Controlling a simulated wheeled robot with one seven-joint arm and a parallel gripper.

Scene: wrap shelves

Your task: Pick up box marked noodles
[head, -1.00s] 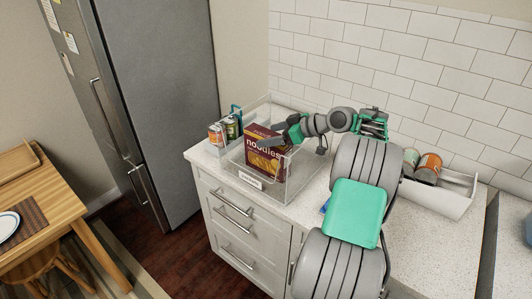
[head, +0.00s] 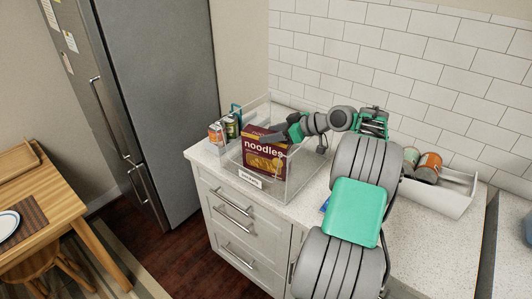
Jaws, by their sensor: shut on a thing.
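The dark red box marked noodles (head: 264,158) stands upright inside a clear, open-topped bin (head: 294,186) on the counter. My gripper (head: 276,136) reaches in from the right, above the bin, and is shut on the upper part of the box. The fingertips lie across the box's top right. The box's lower part shows through the clear front wall, so I cannot tell whether it touches the bin floor.
Several cans (head: 217,133) stand to the left of the bin. A white holder (head: 446,192) with cans lies at the right by the tiled wall. A grey fridge (head: 152,90) is left of the counter. The counter (head: 420,235) is clear at front right.

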